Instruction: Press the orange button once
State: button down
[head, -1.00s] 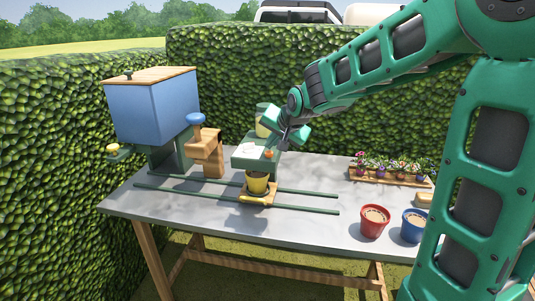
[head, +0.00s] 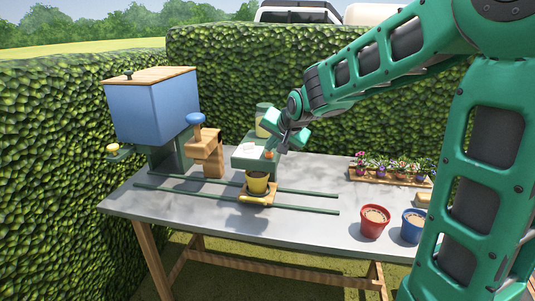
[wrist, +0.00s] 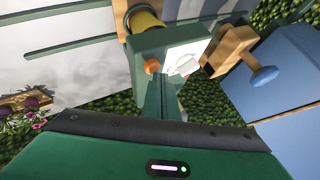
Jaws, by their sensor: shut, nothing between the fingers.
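The orange button (wrist: 152,66) sits on the face of a green box (wrist: 146,44), beside a white patch, in the wrist view. In the head view the orange button (head: 269,155) shows small at the right end of the green box (head: 243,163). My gripper (wrist: 160,82) is shut and empty, its tips close to the button. I cannot tell if they touch it. In the head view my gripper (head: 274,149) is just above the button. A yellow pot (head: 257,182) with soil stands on a small tray on the rails in front of the box.
A blue hopper (head: 152,108) and a wooden post with a blue knob (head: 195,119) stand to the left. A jar (head: 263,120) stands behind the box. A red pot (head: 374,222), a blue pot (head: 413,226) and a flower tray (head: 392,179) are at the right.

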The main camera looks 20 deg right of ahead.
aim_at(271, 155)
jog(key=shift+f, duration=0.3)
jog(key=shift+r, duration=0.1)
dwell(0.4)
jog(key=shift+r, duration=0.95)
notch_tip(271, 155, up, 5)
jog(key=shift+r, duration=0.1)
dwell(0.3)
dwell(0.6)
